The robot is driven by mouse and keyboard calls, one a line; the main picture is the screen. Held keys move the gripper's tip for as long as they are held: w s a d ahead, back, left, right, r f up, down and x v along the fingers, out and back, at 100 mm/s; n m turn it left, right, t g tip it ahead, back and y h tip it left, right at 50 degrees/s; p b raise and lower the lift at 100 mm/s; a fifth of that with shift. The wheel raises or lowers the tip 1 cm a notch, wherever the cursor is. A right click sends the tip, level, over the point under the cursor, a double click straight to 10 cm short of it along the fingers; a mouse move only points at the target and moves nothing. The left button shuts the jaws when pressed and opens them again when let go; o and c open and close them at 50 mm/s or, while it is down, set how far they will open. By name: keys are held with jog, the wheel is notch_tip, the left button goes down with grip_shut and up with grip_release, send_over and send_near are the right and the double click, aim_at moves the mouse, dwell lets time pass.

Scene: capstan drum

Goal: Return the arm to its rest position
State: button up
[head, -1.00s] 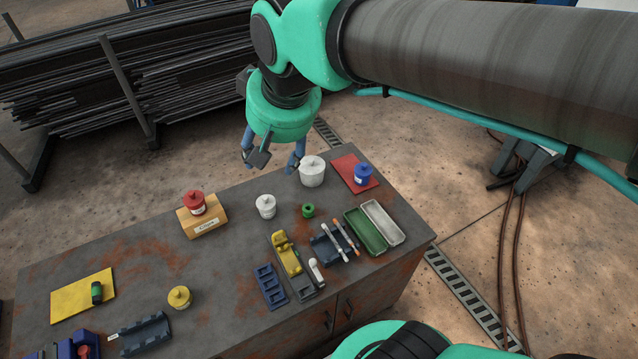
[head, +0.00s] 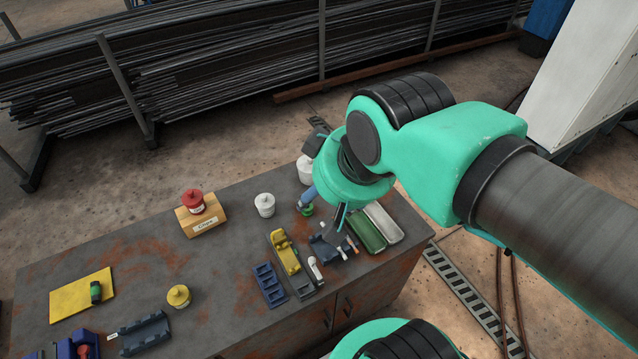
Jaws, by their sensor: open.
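My gripper (head: 323,207) hangs under my green wrist, above the right part of the workbench (head: 240,240). Its fingers are apart and nothing shows between them. Part of it is hidden by the wrist. A small green ring (head: 307,210) lies just beside the fingers in the picture. A white pot (head: 305,170) is partly covered by the wrist, and a smaller white pot (head: 265,205) stands to its left.
Yellow and blue holders (head: 285,255) lie near the front edge, with green and white trays (head: 366,230) to the right. Racked bars stand behind. The bench's left-centre is mostly clear.

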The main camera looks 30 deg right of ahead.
jog(key=shift+f, duration=0.1)
notch_tip(320, 180, down, 8)
jog(key=b, duration=0.8)
jog(key=shift+f+b, duration=0.25)
jog(key=shift+b, duration=0.15)
